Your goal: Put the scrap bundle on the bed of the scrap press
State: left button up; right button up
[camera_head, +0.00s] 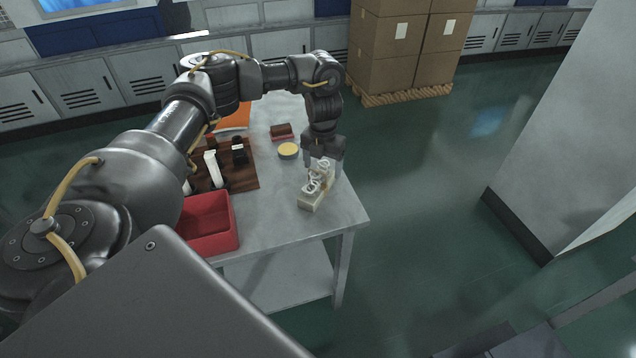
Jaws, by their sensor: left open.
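A pale beige bundle with white looped ties, which looks like the scrap bundle (312,199), lies near the right front corner of the grey table (290,222). My left gripper (324,170) points down right over the bundle's far end, with its fingers open around or just above it. I cannot tell whether the fingers touch it. My right gripper is out of view. I cannot make out the scrap press or its bed for certain.
A red bin (232,228), a brown rack (243,181) with tools, a yellow-topped round tin (288,150) and a dark red block (281,132) are on the table. Stacked cartons (388,72) stand behind on a pallet. A large grey cabinet (560,130) is at right. Green floor between is clear.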

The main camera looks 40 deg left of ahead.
aim_at(320, 180)
pick_arm(q)
jog(key=shift+s+f, duration=0.15)
jog(key=f, duration=0.3)
jog(key=f+p, duration=0.1)
jog(key=shift+a+f, duration=0.2)
jog(key=shift+a, duration=0.05)
jog(key=shift+f, duration=0.15)
jog(key=c, duration=1.2)
jog(key=shift+c, duration=0.2)
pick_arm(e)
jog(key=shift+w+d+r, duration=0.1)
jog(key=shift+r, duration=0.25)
